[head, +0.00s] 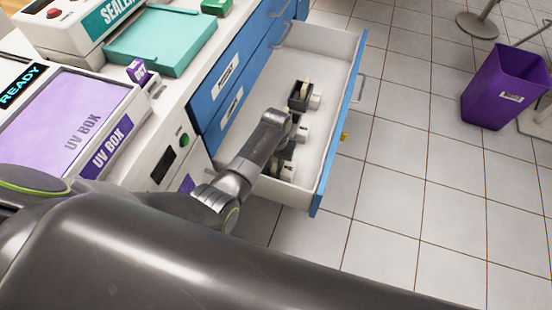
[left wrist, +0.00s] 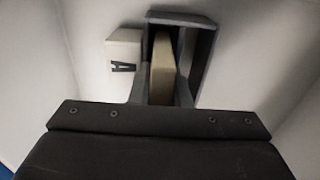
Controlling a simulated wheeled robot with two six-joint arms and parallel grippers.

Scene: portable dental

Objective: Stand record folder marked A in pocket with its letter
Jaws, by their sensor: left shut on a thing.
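My left gripper (left wrist: 160,87) is shut on a beige record folder (left wrist: 162,58), seen edge-on between its fingers in the left wrist view. The folder stands upright within the walls of a dark grey pocket (left wrist: 205,50). A white block marked A (left wrist: 124,50) sits beside this pocket. Whether the folder touches the pocket's bottom is hidden, and no letter shows on the folder. In the head view my left arm reaches down into the open drawer (head: 335,60), and its wrist covers part of the pockets. My right gripper is not in view.
Another dark pocket (head: 298,101) with a white block stands farther back in the drawer. The counter at left holds a purple UV box (head: 70,115) and a teal tray (head: 160,42).

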